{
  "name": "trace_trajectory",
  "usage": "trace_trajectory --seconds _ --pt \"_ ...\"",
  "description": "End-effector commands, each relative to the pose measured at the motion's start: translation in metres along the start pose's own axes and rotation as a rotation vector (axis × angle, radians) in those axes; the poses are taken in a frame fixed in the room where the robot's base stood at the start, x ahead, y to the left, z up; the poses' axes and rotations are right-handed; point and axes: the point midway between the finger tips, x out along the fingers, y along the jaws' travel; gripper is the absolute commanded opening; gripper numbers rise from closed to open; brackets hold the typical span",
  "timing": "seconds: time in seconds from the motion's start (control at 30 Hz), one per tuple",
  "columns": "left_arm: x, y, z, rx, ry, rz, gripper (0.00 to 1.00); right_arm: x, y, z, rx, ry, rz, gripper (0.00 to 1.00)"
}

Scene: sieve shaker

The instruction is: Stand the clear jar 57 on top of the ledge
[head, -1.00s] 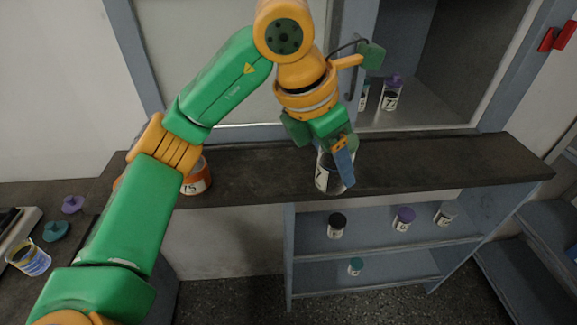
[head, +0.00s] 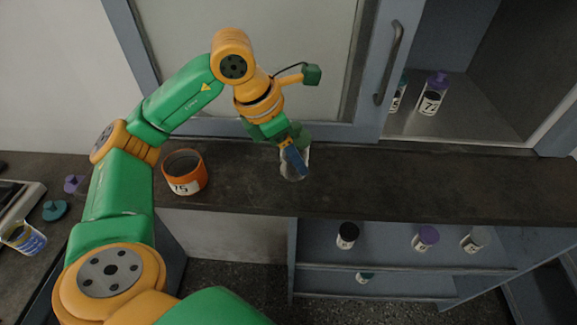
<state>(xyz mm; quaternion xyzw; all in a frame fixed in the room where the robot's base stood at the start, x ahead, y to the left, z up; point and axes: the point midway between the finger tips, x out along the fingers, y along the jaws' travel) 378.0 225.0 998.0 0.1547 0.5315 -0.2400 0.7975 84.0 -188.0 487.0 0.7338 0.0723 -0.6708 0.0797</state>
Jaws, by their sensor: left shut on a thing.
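The clear jar (head: 294,172) is in the jaws of my left gripper (head: 294,158), which is shut on it. The jaws cover part of the jar, and its number cannot be read now. The jar is over the dark ledge (head: 400,180), close to the middle of its depth in the picture. I cannot tell whether its base touches the ledge or is a little above it. My right gripper is not in view.
The ledge's right stretch is bare. The cabinet (head: 425,125) behind holds a purple-topped jar (head: 433,95). Lidded jars stand on shelves (head: 380,258) below.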

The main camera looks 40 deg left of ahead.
Motion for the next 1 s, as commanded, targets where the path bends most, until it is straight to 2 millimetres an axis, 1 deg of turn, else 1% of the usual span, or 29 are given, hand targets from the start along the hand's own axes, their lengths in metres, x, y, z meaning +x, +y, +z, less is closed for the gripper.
trace_trajectory --seconds 0.1,0.2,0.27,0.5,0.6,0.63,0.67,0.7,0.73,1.0 --pt "0.011 0.009 -0.014 -0.004 0.004 0.001 0.00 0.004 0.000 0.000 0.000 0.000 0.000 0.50" --pt "0.030 0.008 -0.021 0.000 0.003 -0.001 0.00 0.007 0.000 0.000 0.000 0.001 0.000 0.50" --pt "0.036 0.008 -0.024 0.001 0.002 -0.001 0.00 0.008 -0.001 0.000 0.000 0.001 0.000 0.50" --pt "0.037 0.008 -0.023 0.001 -0.002 0.000 0.00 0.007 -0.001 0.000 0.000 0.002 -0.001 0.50" --pt "0.041 0.008 -0.025 0.000 -0.002 0.000 0.00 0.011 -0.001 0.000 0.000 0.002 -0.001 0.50" --pt "0.039 0.008 -0.024 0.000 -0.001 0.000 0.71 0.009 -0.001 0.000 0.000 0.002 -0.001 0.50" --pt "0.039 0.008 -0.024 0.000 -0.001 0.000 0.80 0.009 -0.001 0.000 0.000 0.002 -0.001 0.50" --pt "0.039 0.008 -0.024 0.000 -0.001 0.000 0.90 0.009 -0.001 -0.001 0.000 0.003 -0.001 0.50" --pt "0.039 0.008 -0.024 0.000 -0.001 0.000 0.94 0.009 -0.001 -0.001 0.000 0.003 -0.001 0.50" --pt "0.038 0.008 -0.024 0.000 -0.001 0.000 0.94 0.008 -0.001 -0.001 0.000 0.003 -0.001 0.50"
